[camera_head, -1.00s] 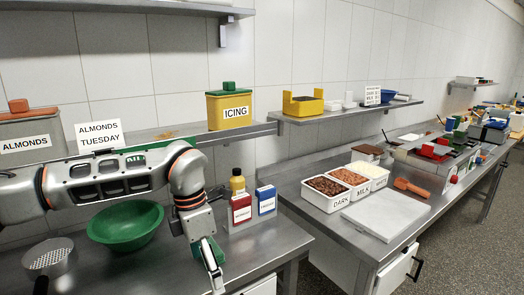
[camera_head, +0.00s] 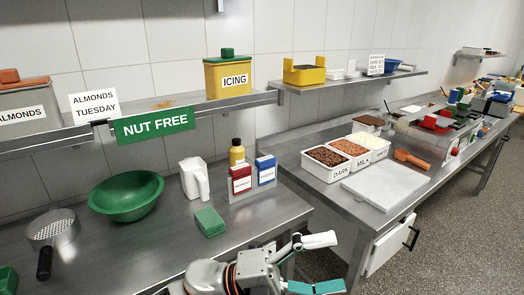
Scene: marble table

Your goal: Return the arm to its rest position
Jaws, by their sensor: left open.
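My left arm reaches in low at the bottom of the view. Its gripper (camera_head: 336,262) is open and empty, its two fingers spread apart and pointing right. It is in front of the near counter's right end, over the gap towards the second counter. The lower finger shows a teal face. My right gripper is not in view.
The second counter has topping bins (camera_head: 330,162) and a white board (camera_head: 386,187).

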